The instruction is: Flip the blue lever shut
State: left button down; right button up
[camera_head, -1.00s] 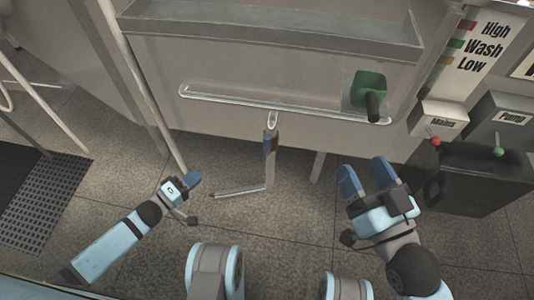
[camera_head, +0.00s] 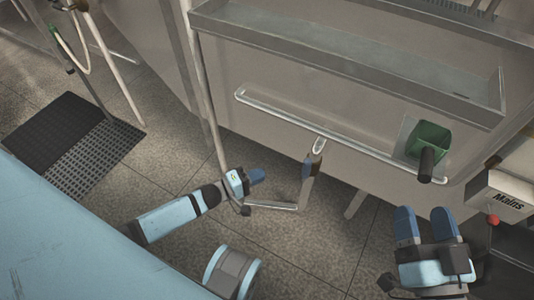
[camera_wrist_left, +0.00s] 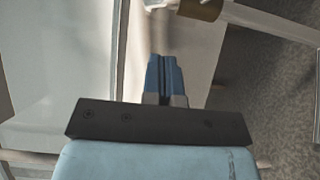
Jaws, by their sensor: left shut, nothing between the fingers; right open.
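A thin metal outlet pipe with a brass-coloured fitting (camera_head: 316,158) hangs below the front of the machine in the head view. A slim bluish-grey upright piece (camera_head: 307,180) hangs under it; I cannot tell whether this is the blue lever. A bent rod (camera_head: 272,207) runs left from its foot. My left gripper (camera_head: 262,174) is shut and empty, just left of the upright piece and apart from it. In the left wrist view its blue fingers (camera_wrist_left: 165,76) are together, below the brass fitting (camera_wrist_left: 200,9). My right gripper (camera_head: 422,212) is open and empty, at lower right.
A long steel rail (camera_head: 330,132) and a green box with a dark handle (camera_head: 430,140) are on the machine front. The Mains box (camera_head: 505,195) is at the right. A machine leg (camera_head: 357,203) stands behind. A dark mat (camera_head: 75,140) lies at left.

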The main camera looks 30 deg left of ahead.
aim_at(306, 172)
pick_arm(q)
jog(key=w+d+b, duration=0.4)
jog(key=w+d, duration=0.3)
jog(key=d, duration=0.1)
jog(key=shift+d, duration=0.35)
pick_arm(e)
notch_tip(306, 172, down, 7)
jog(key=g, duration=0.2)
jog(key=shift+a+n+g, duration=0.25)
jog(key=shift+n+g, duration=0.05)
jog(key=shift+g, duration=0.1)
pick_arm(q)
jog(key=shift+w, duration=0.1)
pick_arm(e)
jog(key=shift+w+r, duration=0.1)
jog(key=shift+r, duration=0.05)
